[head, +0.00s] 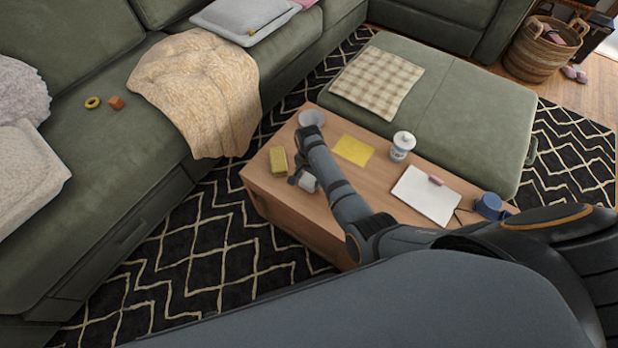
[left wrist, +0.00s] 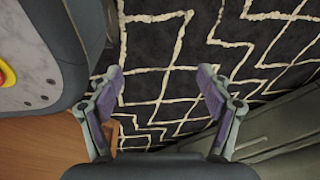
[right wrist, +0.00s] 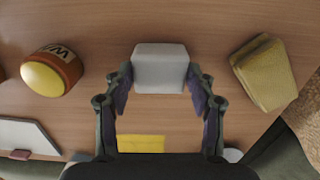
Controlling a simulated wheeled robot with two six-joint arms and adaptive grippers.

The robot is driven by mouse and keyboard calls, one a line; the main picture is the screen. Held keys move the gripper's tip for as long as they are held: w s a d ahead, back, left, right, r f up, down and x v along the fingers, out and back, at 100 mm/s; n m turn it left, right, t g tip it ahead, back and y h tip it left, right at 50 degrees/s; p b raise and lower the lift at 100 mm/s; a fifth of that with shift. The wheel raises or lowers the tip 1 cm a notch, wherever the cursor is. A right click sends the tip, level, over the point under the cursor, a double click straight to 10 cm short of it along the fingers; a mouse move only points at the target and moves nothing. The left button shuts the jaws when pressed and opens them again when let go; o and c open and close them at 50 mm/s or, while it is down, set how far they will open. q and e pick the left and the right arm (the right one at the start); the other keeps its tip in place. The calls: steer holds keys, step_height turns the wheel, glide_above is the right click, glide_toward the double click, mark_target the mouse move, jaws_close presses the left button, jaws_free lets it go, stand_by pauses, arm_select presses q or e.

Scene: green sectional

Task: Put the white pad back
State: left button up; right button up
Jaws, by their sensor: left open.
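A small white pad (right wrist: 160,72), block-shaped with rounded edges, is between the fingertips of my right gripper (right wrist: 160,80) in the right wrist view. The fingers touch its two sides, so the gripper looks shut on it. In the head view the pad (head: 309,183) shows beside my right gripper (head: 296,180), near the table's front left end; whether it is raised off the wood I cannot tell. My left gripper (left wrist: 160,82) is open and empty above the patterned rug, and does not show in the head view.
On the wooden table (head: 375,178) are a yellow sponge (head: 278,160), yellow paper (head: 354,150), a white bowl (head: 311,118), a lidded jar (head: 402,145), a white board (head: 427,195) with a pinkish block, and a blue object (head: 488,205). A yellow-topped object (right wrist: 50,75) stands left of the pad.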

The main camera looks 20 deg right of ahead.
mark_target(309, 180)
steer(key=o, duration=0.4)
steer(key=shift+c, duration=0.2)
steer(key=shift+r, duration=0.3)
arm_select(q)
steer(key=s+p, duration=0.3)
steer(key=s, duration=0.4)
steer(key=shift+r+p, duration=0.15)
steer(key=shift+p, duration=0.25)
arm_select(e)
step_height(309, 180, up, 12)
steer(key=shift+f, duration=0.15)
